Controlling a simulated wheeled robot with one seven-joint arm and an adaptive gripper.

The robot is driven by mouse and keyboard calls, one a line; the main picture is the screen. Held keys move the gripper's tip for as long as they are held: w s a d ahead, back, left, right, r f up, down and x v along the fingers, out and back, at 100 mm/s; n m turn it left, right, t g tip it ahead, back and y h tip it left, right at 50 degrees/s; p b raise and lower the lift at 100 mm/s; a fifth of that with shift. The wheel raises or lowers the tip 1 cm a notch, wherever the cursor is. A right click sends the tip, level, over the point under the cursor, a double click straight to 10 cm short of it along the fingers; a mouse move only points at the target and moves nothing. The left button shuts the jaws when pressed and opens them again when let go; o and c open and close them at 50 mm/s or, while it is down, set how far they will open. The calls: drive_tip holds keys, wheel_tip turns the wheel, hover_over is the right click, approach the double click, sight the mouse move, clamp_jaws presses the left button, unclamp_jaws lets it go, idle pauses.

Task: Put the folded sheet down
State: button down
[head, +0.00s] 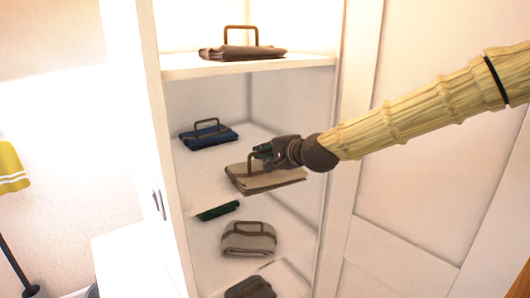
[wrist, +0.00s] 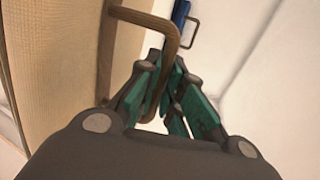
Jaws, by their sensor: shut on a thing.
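The folded sheet, taken to be the beige folded cloth (head: 268,182) with a brown loop handle, is at the front of the open cabinet. My gripper (head: 262,152) is shut on its handle, coming in from the right. In the wrist view the handle (wrist: 178,28) passes between the green finger pads (wrist: 160,92), and the woven beige cloth (wrist: 50,60) fills the left side. The cloth lies about level in the head view. I cannot tell whether its underside touches the shelf.
A blue folded cloth (head: 208,136) lies on the same-height shelf, behind left. A dark brown one (head: 243,53) is on the shelf above (head: 190,66). Green (head: 218,211), grey (head: 248,240) and dark (head: 250,288) items lie lower. Cabinet side walls stand left and right.

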drive_tip(key=shift+f, duration=0.25)
drive_tip(key=shift+f, duration=0.15)
drive_tip(key=c, duration=1.6)
unclamp_jaws()
drive_tip(key=shift+o, duration=0.2)
drive_tip(key=shift+s, duration=0.1)
